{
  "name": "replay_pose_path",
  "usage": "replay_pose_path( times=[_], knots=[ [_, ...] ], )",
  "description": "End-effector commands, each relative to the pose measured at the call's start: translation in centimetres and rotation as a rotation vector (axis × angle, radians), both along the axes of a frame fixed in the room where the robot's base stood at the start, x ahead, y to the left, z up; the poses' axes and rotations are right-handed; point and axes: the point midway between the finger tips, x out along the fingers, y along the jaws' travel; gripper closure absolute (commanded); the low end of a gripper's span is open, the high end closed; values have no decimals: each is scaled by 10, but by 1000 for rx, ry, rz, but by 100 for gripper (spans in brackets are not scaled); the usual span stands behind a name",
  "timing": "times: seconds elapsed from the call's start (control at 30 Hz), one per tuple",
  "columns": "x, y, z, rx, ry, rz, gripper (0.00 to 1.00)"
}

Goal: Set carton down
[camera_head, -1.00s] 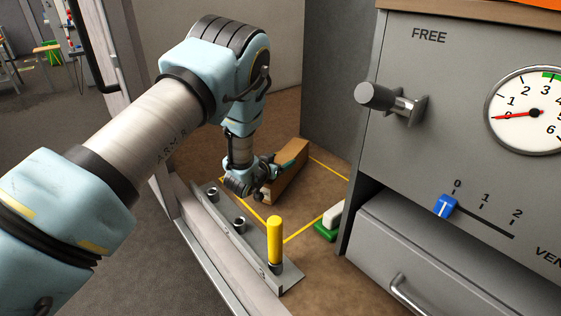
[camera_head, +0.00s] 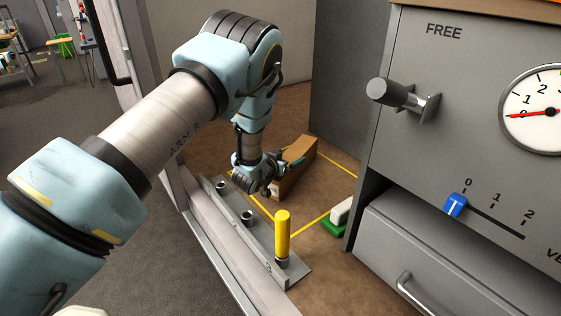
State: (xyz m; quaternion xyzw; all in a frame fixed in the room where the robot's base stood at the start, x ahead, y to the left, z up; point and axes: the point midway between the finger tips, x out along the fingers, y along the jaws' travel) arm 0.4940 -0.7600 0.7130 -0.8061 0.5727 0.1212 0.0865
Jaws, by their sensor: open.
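The carton (camera_head: 300,172) is a long brown box on the brown floor, inside a yellow outlined area, beyond the metal rail. It seems to rest on the floor, but its underside is hard to see. My gripper (camera_head: 279,173) is open at the carton's near left end. One teal finger shows over the carton's top and dark parts sit by its left side. Whether the fingers touch the carton cannot be told. My wrist hides part of its left side.
A metal rail (camera_head: 262,250) with sockets and an upright yellow peg (camera_head: 282,234) lies in front of the carton. A grey cabinet (camera_head: 390,160) with lever, gauge and drawer (camera_head: 430,262) bounds the right.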

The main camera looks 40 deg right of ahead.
Motion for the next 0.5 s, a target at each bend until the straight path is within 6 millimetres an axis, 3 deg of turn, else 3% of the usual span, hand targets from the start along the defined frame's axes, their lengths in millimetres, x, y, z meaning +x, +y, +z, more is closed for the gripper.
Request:
replay_pose_path(
  times=[0.5],
  knots=[
    [-30,88,27,1,2,3,0]
  ],
)
